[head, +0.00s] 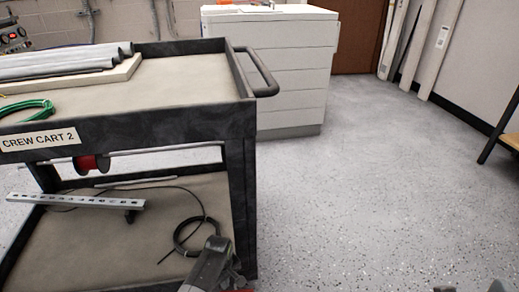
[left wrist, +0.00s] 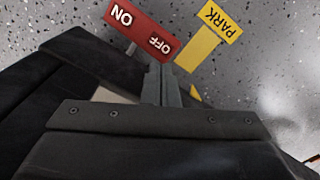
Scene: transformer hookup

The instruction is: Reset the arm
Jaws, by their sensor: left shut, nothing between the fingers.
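My left gripper (left wrist: 160,85) shows in the left wrist view with its narrow grey fingers together and nothing between them. Its tips are close to the lower edge of a red plate (left wrist: 141,30) marked ON and OFF, and near a yellow plate (left wrist: 209,38) marked PARK. Both plates read upside down; I cannot tell whether the fingers touch either one. In the head view, part of my left arm (head: 208,266) shows at the bottom, in front of the cart's lower shelf. My right gripper's jaws do not show.
A dark cart labelled CREW CART 2 (head: 40,140) stands at the left. Its lower shelf holds a slotted metal strip (head: 75,201) and a black cable (head: 190,232). A white drawer cabinet (head: 290,75) stands behind. The speckled floor (head: 375,190) at the right is clear.

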